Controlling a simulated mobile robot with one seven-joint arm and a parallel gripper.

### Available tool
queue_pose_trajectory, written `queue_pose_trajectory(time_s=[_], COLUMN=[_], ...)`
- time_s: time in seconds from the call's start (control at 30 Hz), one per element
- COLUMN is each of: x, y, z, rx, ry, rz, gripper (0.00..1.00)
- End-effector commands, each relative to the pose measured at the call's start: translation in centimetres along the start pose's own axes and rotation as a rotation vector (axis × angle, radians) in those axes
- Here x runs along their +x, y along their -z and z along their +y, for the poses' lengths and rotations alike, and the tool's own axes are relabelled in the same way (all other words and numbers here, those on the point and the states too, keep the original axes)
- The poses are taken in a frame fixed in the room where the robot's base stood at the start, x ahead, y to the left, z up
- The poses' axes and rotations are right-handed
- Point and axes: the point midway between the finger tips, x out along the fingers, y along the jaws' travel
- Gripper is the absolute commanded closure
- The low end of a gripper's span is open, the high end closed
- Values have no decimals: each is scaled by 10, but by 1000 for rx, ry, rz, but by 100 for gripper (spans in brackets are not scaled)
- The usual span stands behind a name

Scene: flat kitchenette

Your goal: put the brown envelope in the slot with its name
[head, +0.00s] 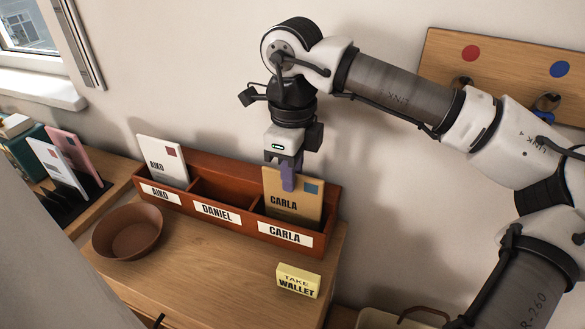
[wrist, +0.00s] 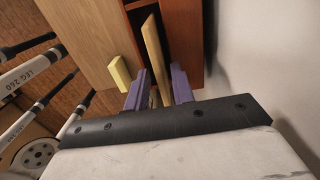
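The brown envelope (head: 283,207), printed CARLA with a blue stamp, stands upright in the right compartment of the red-brown letter rack (head: 245,223). That compartment bears the CARLA label (head: 285,235). In the wrist view the envelope (wrist: 153,52) shows edge-on between my purple fingers. My gripper (head: 288,178) is at the envelope's top edge, with one finger in front of it. In the wrist view my gripper (wrist: 160,85) is open, with a gap on both sides of the envelope. The envelope's lower part is hidden by the rack's front.
A white envelope (head: 162,160) stands in the AIKO compartment; the DANIEL compartment (head: 222,190) looks empty. A brown bowl (head: 128,232) and a yellow TAKE WALLET block (head: 298,281) are on the cabinet top. The wall is close behind the rack.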

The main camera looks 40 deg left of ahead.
Motion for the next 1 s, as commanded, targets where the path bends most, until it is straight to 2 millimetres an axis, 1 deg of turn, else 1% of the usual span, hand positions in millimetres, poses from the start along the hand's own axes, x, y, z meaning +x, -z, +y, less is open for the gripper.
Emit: queue_pose_trajectory(time_s=[0.07, 0.33, 0.47, 0.57, 0.8, 0.9, 1.0], x=[0, -1, -11, -28, -84, -104, -121], y=[0, 0, 0, 0, -1, -1, -1], z=[0, 0, -1, -1, 0, 0, 0], rx=[0, 0, 2, 3, 1, 1, 1], ry=[0, 0, 2, 3, 4, 2, 2], rz=[0, 0, -1, -1, -1, -1, -1], gripper=[67, 67, 67, 67, 67, 67, 67])
